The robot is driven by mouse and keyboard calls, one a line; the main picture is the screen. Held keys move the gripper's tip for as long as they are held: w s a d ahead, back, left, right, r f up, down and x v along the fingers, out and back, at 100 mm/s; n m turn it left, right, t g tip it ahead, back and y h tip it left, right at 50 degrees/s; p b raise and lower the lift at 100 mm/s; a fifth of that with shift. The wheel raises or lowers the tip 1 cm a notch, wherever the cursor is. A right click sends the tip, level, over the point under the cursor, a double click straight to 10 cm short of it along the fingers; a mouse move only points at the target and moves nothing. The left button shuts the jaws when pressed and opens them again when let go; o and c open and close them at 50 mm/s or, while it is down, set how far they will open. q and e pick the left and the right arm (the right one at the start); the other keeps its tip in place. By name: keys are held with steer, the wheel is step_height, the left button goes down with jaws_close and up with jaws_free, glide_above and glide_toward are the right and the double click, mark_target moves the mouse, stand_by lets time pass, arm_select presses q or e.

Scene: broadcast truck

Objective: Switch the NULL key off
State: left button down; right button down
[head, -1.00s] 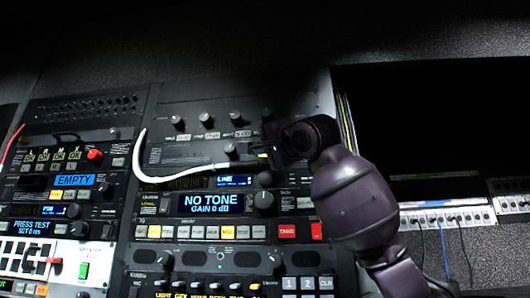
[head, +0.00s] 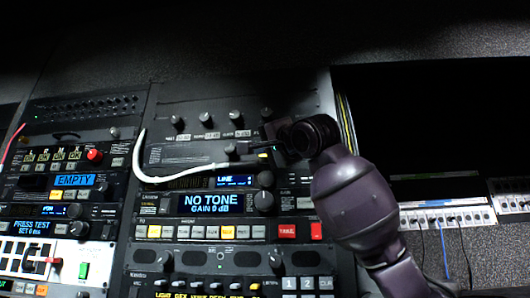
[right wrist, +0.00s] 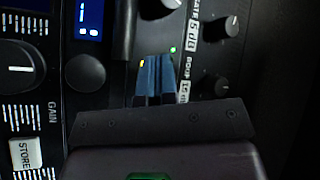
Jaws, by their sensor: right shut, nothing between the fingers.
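The audio panel (head: 219,255) shows a blue "NO TONE / GAIN 0 dB" display (head: 211,203) above a row of small pale and amber keys (head: 212,232). I cannot read a NULL label on any key, so I cannot tell which one it is. My right gripper (head: 268,148) is at the panel's upper right, above the display and beside the white cable's plug. In the right wrist view its fingers (right wrist: 155,82) are together and empty, close to the panel face between a black plug and small knobs. Whether they touch it is unclear. My left gripper is out of view.
A white cable (head: 185,176) loops across the panel to a black plug (head: 258,160). Knobs (head: 264,201) and red keys (head: 287,231) lie below my gripper. Another rack unit (head: 72,180) stands to the left. A dark opening (head: 430,120) is at the right.

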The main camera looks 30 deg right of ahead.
steer(key=shift+w+d, duration=0.1)
stand_by(0.5)
steer(key=shift+w+d, duration=0.15)
steer(key=shift+w, duration=0.15)
steer(key=shift+w+d, duration=0.2)
stand_by(0.8)
steer(key=shift+s+a, duration=0.1)
stand_by(0.3)
steer(key=shift+s+a+b, duration=0.35)
steer(key=shift+s+b, duration=0.15)
steer(key=shift+b, duration=0.05)
steer(key=s+a+b, duration=0.1)
steer(key=s, duration=0.1)
steer(key=s+a+b, duration=0.1)
steer(key=s+a, duration=0.1)
stand_by(0.6)
